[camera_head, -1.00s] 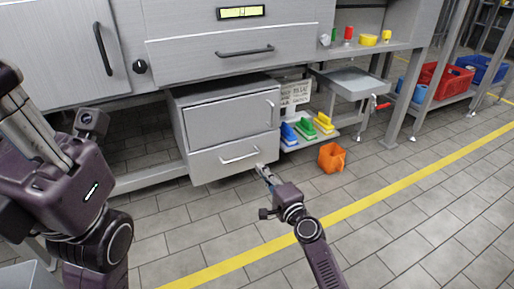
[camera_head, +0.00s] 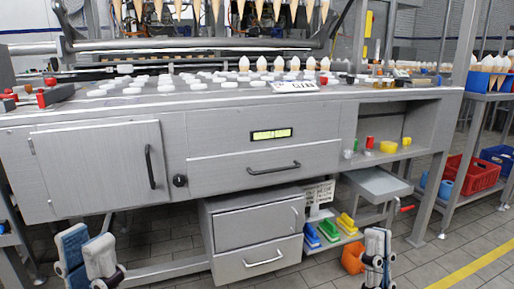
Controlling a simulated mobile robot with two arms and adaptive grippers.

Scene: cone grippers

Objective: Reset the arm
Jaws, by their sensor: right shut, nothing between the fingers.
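My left gripper (camera_head: 88,250) points up at the bottom left, in front of the cabinet. My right gripper (camera_head: 376,248) points up at the bottom right, in front of the small side shelf. Its fingers are together and empty. The rest of both arms lies below the picture.
A grey workbench (camera_head: 90,180) spans the view, with white pieces and cones on top. Under it, a drawer unit (camera_head: 255,230) appears shut. An orange container (camera_head: 352,259) sits on the floor beside my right gripper. Red crate (camera_head: 470,175) stands right.

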